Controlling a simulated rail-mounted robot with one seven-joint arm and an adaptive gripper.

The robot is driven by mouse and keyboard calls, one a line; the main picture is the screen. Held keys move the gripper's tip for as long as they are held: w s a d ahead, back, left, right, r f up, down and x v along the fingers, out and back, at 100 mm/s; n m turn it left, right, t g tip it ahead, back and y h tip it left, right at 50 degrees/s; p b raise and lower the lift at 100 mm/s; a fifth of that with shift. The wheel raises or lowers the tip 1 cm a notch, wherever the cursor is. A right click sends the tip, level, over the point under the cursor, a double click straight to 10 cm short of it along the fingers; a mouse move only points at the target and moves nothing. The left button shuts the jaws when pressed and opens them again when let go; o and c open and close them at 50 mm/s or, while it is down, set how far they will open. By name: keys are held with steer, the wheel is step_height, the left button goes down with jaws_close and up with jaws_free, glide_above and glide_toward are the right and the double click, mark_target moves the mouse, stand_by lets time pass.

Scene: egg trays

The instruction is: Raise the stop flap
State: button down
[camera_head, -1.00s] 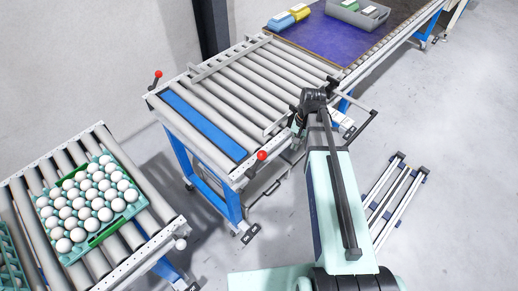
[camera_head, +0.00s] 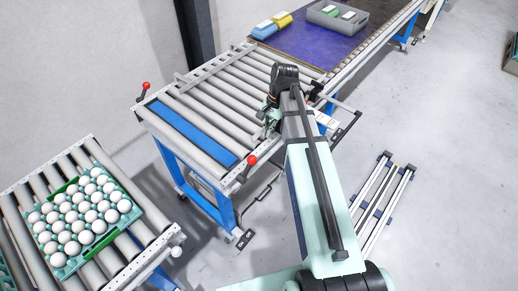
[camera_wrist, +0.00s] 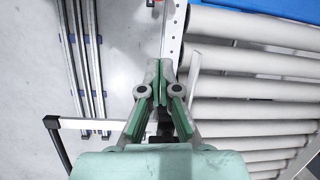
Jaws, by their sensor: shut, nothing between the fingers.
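The stop flap appears to be the long blue plate (camera_head: 193,134) lying flat among the rollers at the near end of the roller conveyor. A lever with a red ball knob (camera_head: 251,160) stands at its near right corner, and another red knob (camera_head: 145,86) is at its far left corner. A strip of blue also shows at the top right of the wrist view (camera_wrist: 280,8). My gripper (camera_wrist: 160,76) is shut and empty, with its green fingers together beside the conveyor's side rail (camera_wrist: 174,35). In the head view my arm partly hides it, near the rail behind the near knob.
The roller conveyor (camera_head: 215,85) leads to a purple-topped table (camera_head: 305,45) with a grey bin (camera_head: 325,17). An egg tray (camera_head: 127,186) full of white eggs sits on a lower roller stand at left. A black-ended bar (camera_wrist: 85,123) juts from the conveyor side.

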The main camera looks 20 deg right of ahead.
steer(key=p+x, duration=0.2)
steer(key=x, duration=0.8)
steer(key=shift+a+f+p, duration=0.1)
steer(key=shift+p, duration=0.25)
steer(key=shift+s+a+r+p, duration=0.9)
steer(key=shift+s+a+r, duration=0.2)
steer(key=shift+s+r, duration=0.15)
steer(key=shift+d, duration=0.1)
